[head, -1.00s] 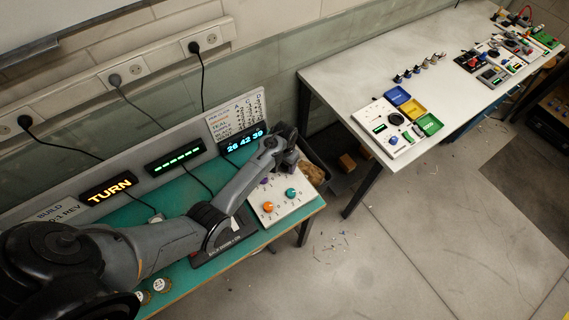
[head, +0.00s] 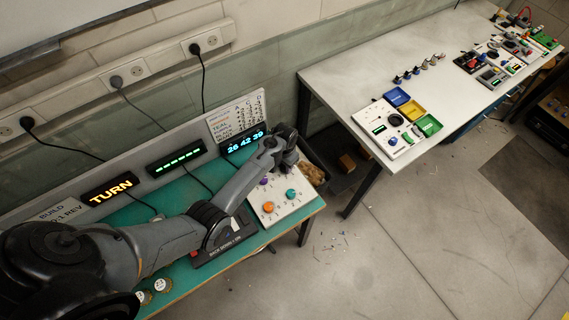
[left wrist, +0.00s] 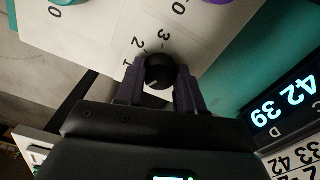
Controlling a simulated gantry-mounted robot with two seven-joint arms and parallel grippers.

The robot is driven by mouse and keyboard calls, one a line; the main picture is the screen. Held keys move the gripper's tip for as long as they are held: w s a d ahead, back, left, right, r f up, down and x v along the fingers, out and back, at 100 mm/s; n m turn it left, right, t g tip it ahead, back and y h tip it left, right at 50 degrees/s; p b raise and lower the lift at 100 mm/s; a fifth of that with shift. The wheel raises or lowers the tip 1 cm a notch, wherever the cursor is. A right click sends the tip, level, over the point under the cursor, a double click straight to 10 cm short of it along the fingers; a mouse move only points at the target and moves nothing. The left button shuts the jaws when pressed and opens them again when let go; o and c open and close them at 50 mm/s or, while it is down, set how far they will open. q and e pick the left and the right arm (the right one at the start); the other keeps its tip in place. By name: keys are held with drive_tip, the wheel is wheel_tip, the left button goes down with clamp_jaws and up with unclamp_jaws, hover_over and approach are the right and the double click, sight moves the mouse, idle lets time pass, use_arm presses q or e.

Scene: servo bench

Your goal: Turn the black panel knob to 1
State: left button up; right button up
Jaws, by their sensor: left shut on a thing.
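The black panel knob (left wrist: 160,68) sits on a white panel (left wrist: 100,30), with the printed numbers 1, 2 and 3 around its upper left side. My left gripper (left wrist: 160,78) is shut on the black knob, one dark finger on each side. A small pale mark shows on the knob's lower left; I cannot tell for sure which number the knob points at. In the head view my left gripper (head: 286,163) is over the far right corner of the white panel (head: 281,214) and hides the black knob. My right gripper is not in view.
An orange knob (head: 268,207), a teal knob (head: 291,194) and a purple knob (head: 264,181) share the panel. Behind stand a lit blue number display (head: 246,140) and a lit TURN sign (head: 110,188). A dark bin (head: 316,165) is beside the bench.

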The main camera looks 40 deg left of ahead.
use_arm(q)
drive_tip(key=m+p, duration=0.2)
drive_tip(key=m, duration=0.2)
drive_tip(key=shift+r, duration=0.15)
drive_tip(key=m+p, duration=0.1)
drive_tip(key=m, duration=0.1)
drive_tip(key=shift+m, duration=0.4)
drive_tip(key=shift+m+p, duration=0.3)
drive_tip(key=shift+m, duration=0.2)
drive_tip(key=o, duration=1)
drive_tip(key=shift+o, duration=0.2)
drive_tip(key=shift+r, duration=0.35)
wheel_tip(320, 180, up, 10)
drive_tip(key=p, duration=0.2)
